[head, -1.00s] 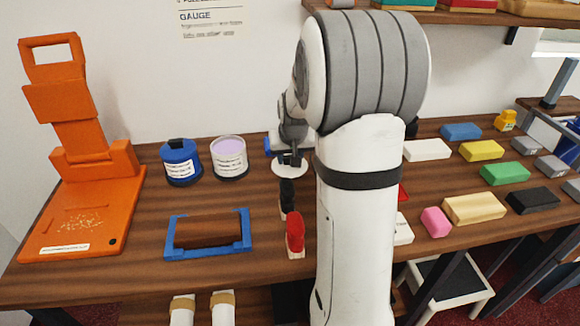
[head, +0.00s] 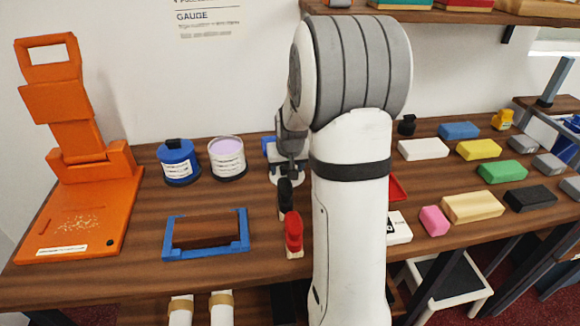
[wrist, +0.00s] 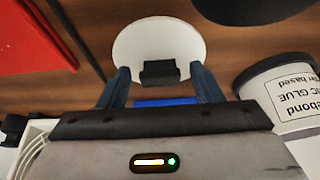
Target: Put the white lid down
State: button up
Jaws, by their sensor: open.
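The white lid (wrist: 158,32) is a round disc with a black block-like handle (wrist: 159,73). In the wrist view it appears to lie flat on the wooden counter. My gripper (wrist: 161,75) is open, with one blue-grey finger on each side of the handle and gaps between. In the head view my gripper (head: 290,165) is over the lid (head: 273,179), behind my arm, and hides much of it. An open tub with lilac contents (head: 227,160) stands left of the lid.
A blue tub (head: 179,163) and an orange stand (head: 80,205) are further left. A blue frame (head: 207,248) and a red-topped item (head: 293,233) are nearer the front. Several coloured blocks lie at right. A labelled glue tub (wrist: 280,95) is close on the wrist view's right.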

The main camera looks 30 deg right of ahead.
jog(key=v, duration=1.1)
jog(key=s+a+n+g, duration=0.1)
jog(key=s+a, duration=0.6)
jog(key=s, duration=0.3)
jog(key=s+a+n+g+y, duration=0.1)
jog(key=s+a+n, duration=0.1)
jog(key=s+a, duration=0.5)
jog(key=s, duration=0.4)
jog(key=shift+f+p, duration=0.35)
jog(key=shift+p, duration=0.05)
jog(key=shift+s, duration=0.15)
